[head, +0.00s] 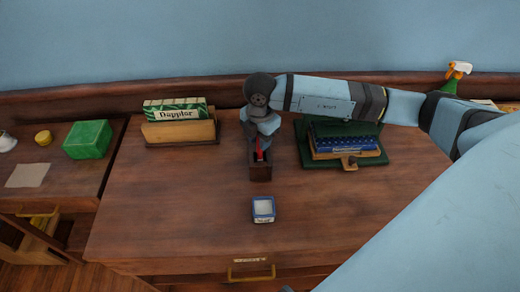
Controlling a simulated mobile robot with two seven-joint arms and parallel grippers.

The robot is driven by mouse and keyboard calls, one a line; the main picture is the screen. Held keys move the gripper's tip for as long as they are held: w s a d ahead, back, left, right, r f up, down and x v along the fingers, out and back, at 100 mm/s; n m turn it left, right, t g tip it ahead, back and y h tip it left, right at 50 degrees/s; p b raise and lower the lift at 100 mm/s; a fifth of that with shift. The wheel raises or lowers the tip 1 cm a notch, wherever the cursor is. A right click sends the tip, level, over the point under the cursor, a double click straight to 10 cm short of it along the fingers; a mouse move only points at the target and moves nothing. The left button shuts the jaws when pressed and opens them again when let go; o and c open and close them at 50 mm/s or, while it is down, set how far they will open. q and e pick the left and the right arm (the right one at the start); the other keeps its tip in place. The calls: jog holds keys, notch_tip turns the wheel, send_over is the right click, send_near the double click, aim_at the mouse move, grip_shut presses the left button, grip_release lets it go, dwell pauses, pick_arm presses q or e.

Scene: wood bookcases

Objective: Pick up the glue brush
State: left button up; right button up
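My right arm reaches in from the right and bends down over the middle of the desk. My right gripper (259,148) points down at a small dark upright holder (260,172). A narrow red piece (258,156), possibly the handle of the glue brush, shows at the holder's top, right at the gripper. The wrist hides much of this spot, so I cannot tell whether the fingers are closed around it. The brush's bristles are not visible. My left gripper is not in view.
A small blue-and-white box (263,209) sits in front of the holder. A wooden rack (180,132) with a green box stands at the back left. Books lie on a green press-like stand (372,157) at right. A green box (88,139) is on the left desk. The front left is clear.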

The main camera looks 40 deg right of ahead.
grip_shut()
